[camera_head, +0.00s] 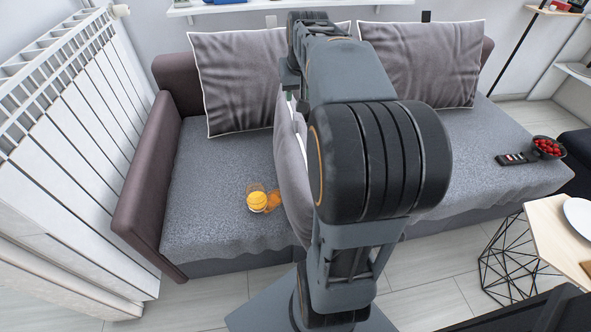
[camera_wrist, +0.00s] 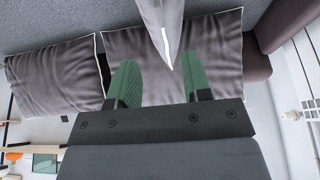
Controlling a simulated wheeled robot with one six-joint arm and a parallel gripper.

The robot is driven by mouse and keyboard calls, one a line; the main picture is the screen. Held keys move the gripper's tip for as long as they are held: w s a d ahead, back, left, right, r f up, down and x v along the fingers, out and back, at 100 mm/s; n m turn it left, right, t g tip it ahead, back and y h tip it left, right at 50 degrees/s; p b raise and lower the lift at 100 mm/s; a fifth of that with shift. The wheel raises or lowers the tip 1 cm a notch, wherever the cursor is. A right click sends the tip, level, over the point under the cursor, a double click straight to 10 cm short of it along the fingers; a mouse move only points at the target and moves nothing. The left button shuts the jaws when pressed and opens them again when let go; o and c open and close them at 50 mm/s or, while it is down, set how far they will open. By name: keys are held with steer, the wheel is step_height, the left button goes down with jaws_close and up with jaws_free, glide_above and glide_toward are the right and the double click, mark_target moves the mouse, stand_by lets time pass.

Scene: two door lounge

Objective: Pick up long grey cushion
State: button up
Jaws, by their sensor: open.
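A long grey cushion (camera_head: 291,165) with pale piping stands nearly edge-on in the middle of the sofa, partly hidden behind my arm in the head view. In the wrist view its narrow edge (camera_wrist: 163,22) comes down from the top, its pointed corner ending between my green fingertips. My gripper (camera_wrist: 157,62) is open, a finger on either side of that corner in the picture; I cannot tell whether either touches it. In the head view my arm mostly hides the gripper. Two wider grey cushions, left (camera_head: 238,82) and right (camera_head: 426,62), lean on the sofa back.
The grey sofa (camera_head: 205,185) holds a glass of orange drink (camera_head: 257,200), left of the standing cushion. A remote (camera_head: 512,159) and a bowl of red fruit (camera_head: 547,148) are at the right end. A radiator (camera_head: 75,150) is left; a wooden-topped table (camera_head: 552,235) is front right.

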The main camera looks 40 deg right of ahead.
mark_target(296, 117)
steer(key=b+x, duration=0.2)
steer(key=x, duration=0.6)
steer(key=shift+w+d+f, duration=0.1)
steer(key=shift+d+f, duration=0.15)
steer(key=shift+f, duration=0.05)
steer(key=shift+b+x, duration=1.2)
steer(key=shift+x, duration=1.4)
jaws_close()
steer(key=shift+r, duration=0.15)
